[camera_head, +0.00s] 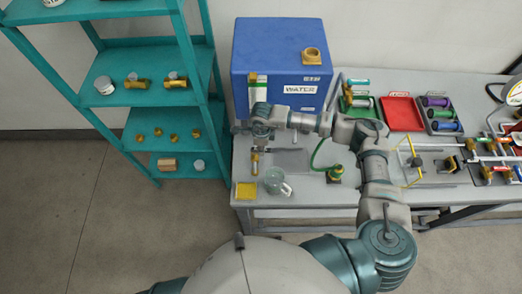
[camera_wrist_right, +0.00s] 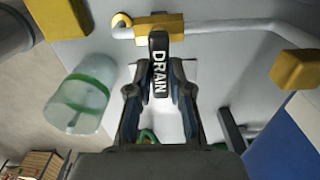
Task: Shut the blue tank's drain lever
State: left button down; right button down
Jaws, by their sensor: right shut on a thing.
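The blue tank (camera_head: 262,42) with its WATER label stands at the back left of the bench. Its side also shows in the right wrist view (camera_wrist_right: 280,150). A pale drain pipe (camera_wrist_right: 230,26) carries a yellow valve body (camera_wrist_right: 155,25). The black drain lever (camera_wrist_right: 160,62), marked DRAIN, runs from the valve toward my wrist, roughly square to the pipe in that view. My right gripper (camera_wrist_right: 160,78) is shut on the lever, one finger on each side. In the head view the right gripper (camera_head: 258,132) is in front of the tank and hides the lever. My left gripper is not in view.
A clear jug (camera_head: 275,182) stands near the bench's front edge, close to the gripper; a yellow pad (camera_head: 245,191) lies beside it. A green-hosed brass fitting (camera_head: 335,174) stands right of the jug. Teal shelves (camera_head: 150,95) stand left. A red tray (camera_head: 402,112) lies right.

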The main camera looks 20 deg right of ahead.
jog(key=shift+w+d+f+n, duration=0.1)
jog(key=shift+d+f+n, duration=0.1)
jog(key=shift+n, duration=0.1)
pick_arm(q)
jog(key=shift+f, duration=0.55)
pick_arm(e)
jog(key=shift+r, duration=0.2)
jog(key=c, duration=1.1)
grip_release()
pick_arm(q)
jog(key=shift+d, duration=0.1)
pick_arm(e)
jog(key=shift+o, duration=0.2)
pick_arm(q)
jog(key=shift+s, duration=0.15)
pick_arm(e)
jog(key=shift+d, duration=0.1)
notch_tip(320, 180, up, 12)
jog(key=shift+f, duration=0.1)
